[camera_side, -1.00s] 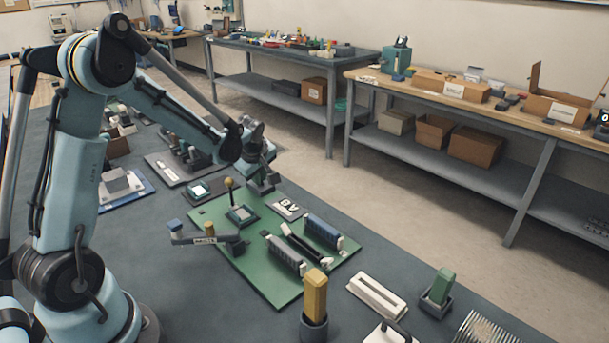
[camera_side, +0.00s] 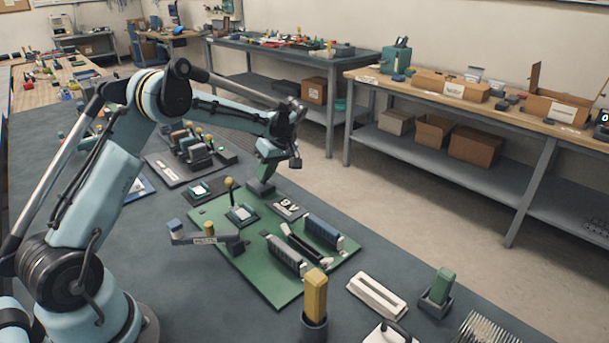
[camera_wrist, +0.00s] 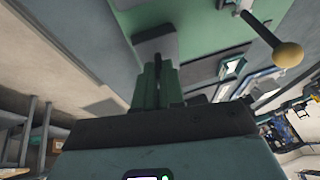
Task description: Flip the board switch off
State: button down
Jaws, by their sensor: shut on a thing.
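A dark switch block (camera_side: 261,187) sits at the far edge of the green board (camera_side: 290,281). My gripper (camera_side: 267,167) comes down on it, tilted, with the wrist up and to the right. In the wrist view, the green fingers of my gripper (camera_wrist: 157,88) are shut around a narrow dark lever (camera_wrist: 158,66) at the grey switch block (camera_wrist: 153,44). The fingers hide most of the lever, so its exact position is hard to tell.
A lever with a yellow ball knob (camera_side: 230,182) stands close by on the board; the ball (camera_wrist: 288,54) also shows in the wrist view. A label plate (camera_side: 289,206), a chip socket (camera_side: 241,214) and slots (camera_side: 324,231) lie nearer. A yellow-handled piece (camera_side: 315,293) stands in front.

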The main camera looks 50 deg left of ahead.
jog(key=shift+w+g, duration=0.25)
jog(key=shift+g, duration=0.25)
jog(key=shift+f, duration=0.1)
jog(key=c, duration=1.2)
grip_release()
jog(key=shift+c, duration=0.2)
jog(key=v, duration=1.2)
jog(key=shift+w, duration=0.3)
jog(key=shift+d, duration=0.15)
